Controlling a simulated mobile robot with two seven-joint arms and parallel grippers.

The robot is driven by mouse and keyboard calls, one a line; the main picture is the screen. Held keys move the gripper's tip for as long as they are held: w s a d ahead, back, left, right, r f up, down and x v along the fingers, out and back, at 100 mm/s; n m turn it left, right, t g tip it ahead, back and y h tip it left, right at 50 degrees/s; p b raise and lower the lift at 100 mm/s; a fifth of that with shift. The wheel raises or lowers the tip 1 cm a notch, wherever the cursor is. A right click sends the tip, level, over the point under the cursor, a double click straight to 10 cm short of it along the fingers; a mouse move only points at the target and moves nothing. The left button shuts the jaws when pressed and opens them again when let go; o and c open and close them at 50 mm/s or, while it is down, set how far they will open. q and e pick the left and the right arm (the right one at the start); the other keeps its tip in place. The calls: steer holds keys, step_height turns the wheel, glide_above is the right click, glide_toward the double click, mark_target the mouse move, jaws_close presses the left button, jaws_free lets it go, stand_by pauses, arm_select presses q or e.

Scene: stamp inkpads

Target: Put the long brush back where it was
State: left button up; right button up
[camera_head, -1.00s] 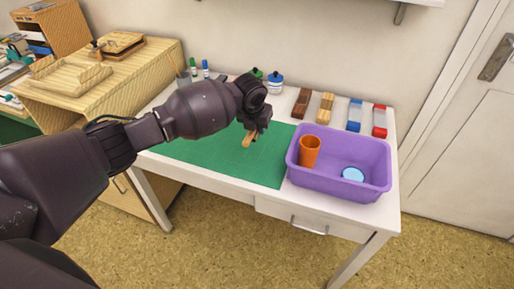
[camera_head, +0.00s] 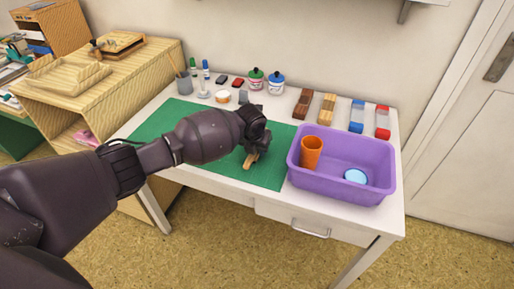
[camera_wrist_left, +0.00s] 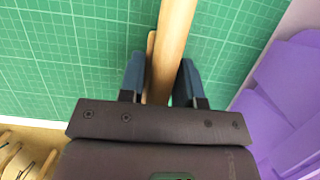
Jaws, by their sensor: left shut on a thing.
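My left gripper (camera_head: 257,150) is low over the green mat (camera_head: 160,122), left of the purple tub. In the left wrist view its two blue fingers (camera_wrist_left: 160,82) are shut on a long, pale wooden handle (camera_wrist_left: 176,30), which I take for the long brush. The handle runs up out of that view; its bristles are not visible. A second narrow wooden edge (camera_wrist_left: 150,50) shows beside it; I cannot tell what it belongs to. In the head view a short wooden end (camera_head: 250,161) shows below the gripper. My right gripper is not in view.
A grey cup (camera_head: 184,85) with a thin stick stands at the table's back left. Bottles, jars (camera_head: 276,83) and several blocks line the back. The purple tub (camera_head: 345,187) holds an orange cup (camera_head: 311,152) and a blue disc (camera_head: 355,176). The mat's left part is clear.

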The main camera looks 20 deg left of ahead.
arm_select(q)
steer(key=shift+f, duration=0.15)
steer(key=o, duration=0.9)
steer(key=shift+o, duration=0.6)
